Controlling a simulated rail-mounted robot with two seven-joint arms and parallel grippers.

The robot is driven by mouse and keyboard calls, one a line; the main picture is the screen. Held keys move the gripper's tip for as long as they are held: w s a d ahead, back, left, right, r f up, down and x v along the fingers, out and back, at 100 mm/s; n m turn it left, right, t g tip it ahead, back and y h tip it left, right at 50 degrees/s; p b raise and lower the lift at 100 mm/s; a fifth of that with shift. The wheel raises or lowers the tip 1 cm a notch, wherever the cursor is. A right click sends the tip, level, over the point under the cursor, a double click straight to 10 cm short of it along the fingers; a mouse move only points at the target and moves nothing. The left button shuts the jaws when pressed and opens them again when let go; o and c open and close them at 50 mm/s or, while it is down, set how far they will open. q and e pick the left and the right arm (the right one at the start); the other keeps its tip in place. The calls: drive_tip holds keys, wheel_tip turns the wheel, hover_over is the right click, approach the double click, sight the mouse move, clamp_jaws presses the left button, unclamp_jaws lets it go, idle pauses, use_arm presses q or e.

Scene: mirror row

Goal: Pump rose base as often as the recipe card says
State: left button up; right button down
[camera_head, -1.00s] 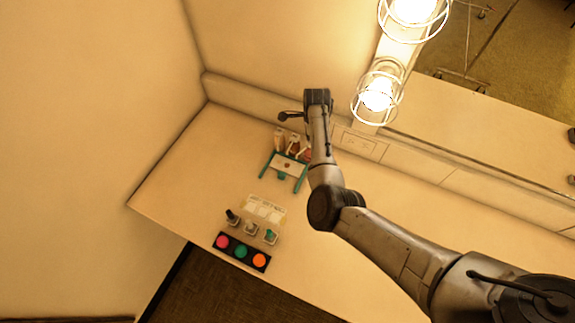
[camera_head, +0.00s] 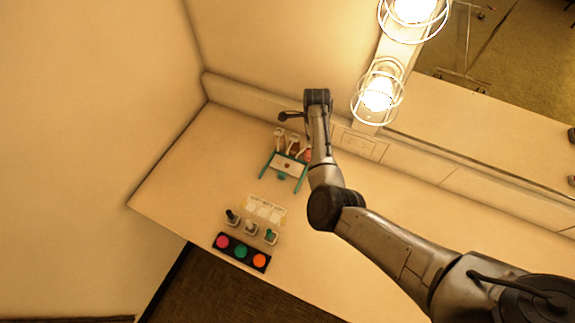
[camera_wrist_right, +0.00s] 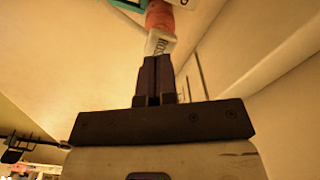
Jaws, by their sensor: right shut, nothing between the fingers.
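My right gripper (camera_wrist_right: 158,62) is shut and empty in the right wrist view. Its fingertips are at a white label with dark letters, partly hidden by the fingers, that seems to start "ROS". Behind the label is a red-pink bottle part (camera_wrist_right: 160,16). I cannot tell whether the fingers touch it. In the head view my right arm hides the fingers. Several pump bottles (camera_head: 280,143) stand behind a teal stand with a white panel (camera_head: 290,166) bearing one reddish mark. A pale card (camera_head: 265,207) with unreadable print lies in front. My left gripper is not in view.
Three small pots (camera_head: 250,229) stand before the card. A black strip (camera_head: 229,252) with pink, green and orange round buttons lies near the counter's front edge. Caged lamps (camera_head: 378,94) and the wall mirror are at the back right. The counter's left part is clear.

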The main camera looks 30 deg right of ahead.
idle(0.4)
drive_tip(key=shift+f, duration=0.3)
drive_tip(key=shift+f+b, duration=0.55)
drive_tip(key=shift+f, duration=0.15)
drive_tip(key=shift+f+b, duration=0.5)
drive_tip(key=shift+f, duration=0.35)
drive_tip(key=shift+r, duration=0.15)
drive_tip(key=shift+r+p, duration=1.7)
drive_tip(key=shift+p, duration=0.4)
drive_tip(key=shift+f, duration=0.25)
